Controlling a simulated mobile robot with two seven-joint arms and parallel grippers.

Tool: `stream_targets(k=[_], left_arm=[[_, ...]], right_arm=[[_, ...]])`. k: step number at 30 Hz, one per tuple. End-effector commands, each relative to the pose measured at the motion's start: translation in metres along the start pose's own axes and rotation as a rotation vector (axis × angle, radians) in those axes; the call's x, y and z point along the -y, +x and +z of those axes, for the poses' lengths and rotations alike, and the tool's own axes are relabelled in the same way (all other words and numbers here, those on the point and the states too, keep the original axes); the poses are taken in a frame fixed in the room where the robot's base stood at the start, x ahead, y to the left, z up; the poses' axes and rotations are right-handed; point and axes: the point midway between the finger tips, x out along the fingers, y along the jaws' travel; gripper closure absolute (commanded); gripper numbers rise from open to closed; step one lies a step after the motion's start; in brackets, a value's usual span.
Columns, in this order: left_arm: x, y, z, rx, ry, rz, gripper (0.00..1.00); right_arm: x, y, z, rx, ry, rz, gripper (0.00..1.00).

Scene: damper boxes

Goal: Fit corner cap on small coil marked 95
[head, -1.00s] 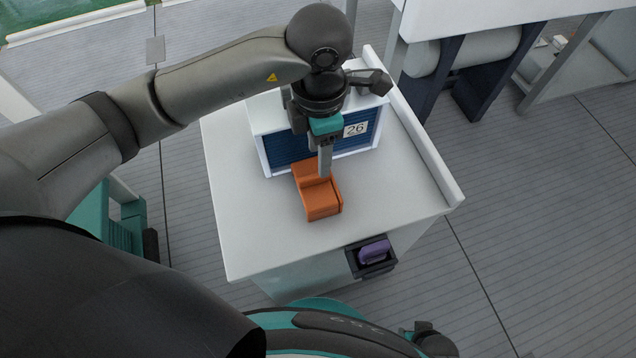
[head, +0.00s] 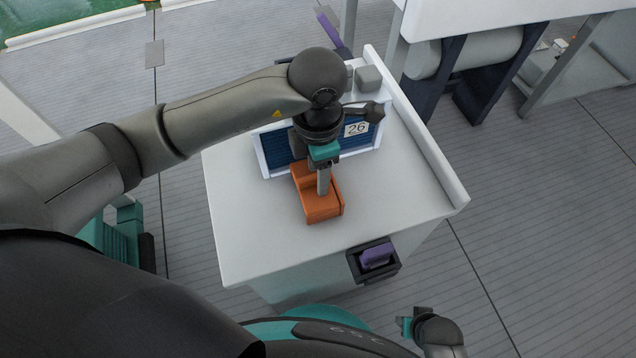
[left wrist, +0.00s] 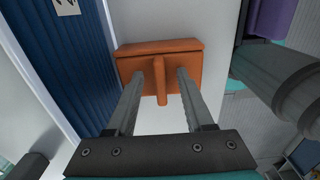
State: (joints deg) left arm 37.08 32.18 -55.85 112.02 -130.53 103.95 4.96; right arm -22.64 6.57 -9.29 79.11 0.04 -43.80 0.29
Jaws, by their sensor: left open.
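An orange block-like part with a raised rib, likely the corner cap (head: 318,203), lies on the white table (head: 255,235). A white-framed blue coil (head: 272,155) stands behind it, and its label reads 26, not 95. My left gripper (head: 323,184) points down at the orange part. In the left wrist view its open fingers (left wrist: 161,80) lie on either side of the rib of the orange part (left wrist: 185,47), with gaps visible; contact cannot be told. My right gripper (head: 418,322) shows partly at the bottom right, its jaws unclear.
A purple piece (head: 376,256) sits in a black holder on the table's front side. Another purple piece (head: 328,28) is behind the table. A raised lip (head: 425,140) runs along the table's right edge. Grey blocks (head: 368,78) are behind the coil's face. The table's front left is bare.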

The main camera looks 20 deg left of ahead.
Motion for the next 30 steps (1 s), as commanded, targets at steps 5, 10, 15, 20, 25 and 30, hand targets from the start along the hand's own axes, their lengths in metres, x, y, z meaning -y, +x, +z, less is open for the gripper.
stream_targets(k=[5,10,15,20,25,30], left_arm=[[0.0000,0.0002,0.0002,0.000,0.000,0.000,0.47],[0.0000,0.0001,0.0001,0.000,0.000,0.000,0.60],[0.0000,0.0000,0.0001,0.000,0.000,0.000,0.79],[0.0000,0.0000,0.0001,0.000,0.000,0.000,0.97],[-0.0001,-0.0001,0.0001,0.000,0.000,0.001,1.00],[-0.0001,-0.0001,0.0001,0.000,0.000,0.001,1.00]], right_arm=[[0.0001,-0.0005,-0.0001,0.001,0.000,0.000,0.50],[0.0001,-0.0004,-0.0001,0.000,0.000,0.000,0.50],[0.0000,-0.0004,0.0000,0.000,0.001,0.000,0.50],[-0.0001,-0.0003,0.0001,0.000,0.001,0.000,0.50],[-0.0001,-0.0003,0.0002,0.001,0.001,0.000,0.50],[0.0000,-0.0002,0.0002,0.001,0.001,0.000,0.50]])
